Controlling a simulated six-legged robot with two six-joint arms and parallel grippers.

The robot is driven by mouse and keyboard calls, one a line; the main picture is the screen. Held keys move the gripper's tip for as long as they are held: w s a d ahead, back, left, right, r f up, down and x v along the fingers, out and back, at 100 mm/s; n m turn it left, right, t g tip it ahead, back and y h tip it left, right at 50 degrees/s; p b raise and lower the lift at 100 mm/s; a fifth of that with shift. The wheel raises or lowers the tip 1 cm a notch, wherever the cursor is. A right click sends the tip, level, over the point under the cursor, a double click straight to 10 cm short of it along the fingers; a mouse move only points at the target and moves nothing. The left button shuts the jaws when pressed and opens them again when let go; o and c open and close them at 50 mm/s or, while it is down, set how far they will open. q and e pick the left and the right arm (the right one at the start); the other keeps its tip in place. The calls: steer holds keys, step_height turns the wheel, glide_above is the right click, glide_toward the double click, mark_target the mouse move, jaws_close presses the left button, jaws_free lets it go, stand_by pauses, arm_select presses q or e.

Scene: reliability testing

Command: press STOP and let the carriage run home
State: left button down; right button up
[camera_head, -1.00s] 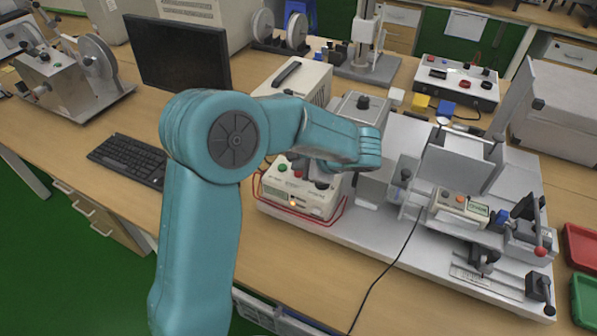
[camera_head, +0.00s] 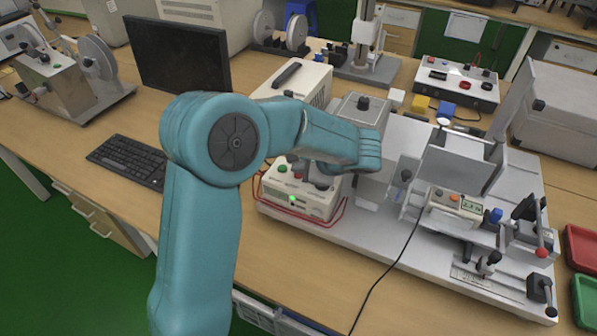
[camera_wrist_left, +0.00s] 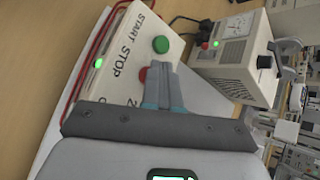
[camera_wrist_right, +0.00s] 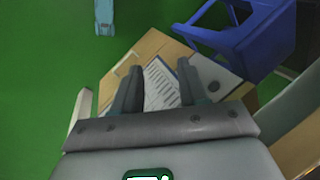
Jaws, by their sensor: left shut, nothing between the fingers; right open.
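The pale control box (camera_head: 302,201) stands at the left end of the long base plate, under my left forearm. In the left wrist view its panel (camera_wrist_left: 120,60) reads START and STOP. The green START button (camera_wrist_left: 161,45) is clear. The red STOP button (camera_wrist_left: 144,74) is partly hidden by my left gripper (camera_wrist_left: 163,72), which is shut with its tips at the button; contact is hard to tell. A green lamp (camera_wrist_left: 98,63) glows on the box. The rig's sliding unit (camera_head: 455,208) sits toward the right of the plate. My right gripper (camera_wrist_right: 160,70) is open and empty.
A beige instrument (camera_head: 300,82) stands behind the control box. A black keyboard (camera_head: 128,155) lies at left. Red wire (camera_head: 268,208) loops round the box, and a black cable (camera_head: 372,285) crosses the table front. A blue stool (camera_wrist_right: 235,35) shows in the right wrist view.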

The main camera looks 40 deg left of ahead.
mark_target(300, 176)
arm_select(q)
steer(key=shift+r+p, duration=0.3)
steer(key=shift+r, duration=0.35)
step_height(300, 176, up, 5)
steer(key=p, duration=0.3)
steer(key=shift+p, duration=0.4)
steer(key=shift+s, duration=0.1)
